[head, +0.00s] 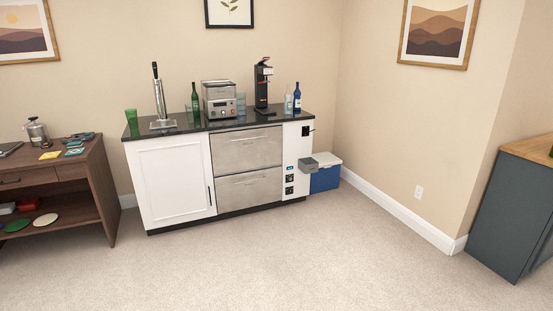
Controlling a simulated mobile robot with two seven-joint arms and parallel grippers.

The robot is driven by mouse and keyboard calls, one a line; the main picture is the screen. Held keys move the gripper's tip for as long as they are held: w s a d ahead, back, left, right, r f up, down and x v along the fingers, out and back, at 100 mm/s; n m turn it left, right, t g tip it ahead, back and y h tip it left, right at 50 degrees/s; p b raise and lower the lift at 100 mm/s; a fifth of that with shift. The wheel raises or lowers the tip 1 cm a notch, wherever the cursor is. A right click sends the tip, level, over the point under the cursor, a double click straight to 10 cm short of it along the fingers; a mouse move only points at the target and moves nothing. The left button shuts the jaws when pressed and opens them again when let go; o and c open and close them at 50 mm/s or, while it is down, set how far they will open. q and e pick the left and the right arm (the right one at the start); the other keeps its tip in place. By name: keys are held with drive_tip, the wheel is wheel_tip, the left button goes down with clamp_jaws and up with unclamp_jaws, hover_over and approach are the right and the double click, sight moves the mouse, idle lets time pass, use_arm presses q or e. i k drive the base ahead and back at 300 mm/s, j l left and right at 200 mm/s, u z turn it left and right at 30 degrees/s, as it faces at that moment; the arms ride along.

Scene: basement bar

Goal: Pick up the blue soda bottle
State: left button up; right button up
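A blue bottle (297,99) stands upright near the right end of the black bar counter (228,124), close to the wall. A clear bottle (288,103) stands just left of it. A black appliance (262,84) is further left. Neither of my grippers shows in the head view. The counter is across the room, with open floor in front of it.
Carpet (270,260) is clear before the white cabinet (170,182). A blue cooler (326,178) stands at its right. A brown desk (85,172) is at the left, a dark cabinet (510,218) at the right. A green bottle (195,102) stands mid-counter.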

sight(296, 94)
drive_tip(key=i, duration=2.8)
drive_tip(key=i+z, duration=0.15)
drive_tip(key=i, duration=0.4)
drive_tip(key=i+j+z, duration=0.15)
drive_tip(key=i, duration=0.4)
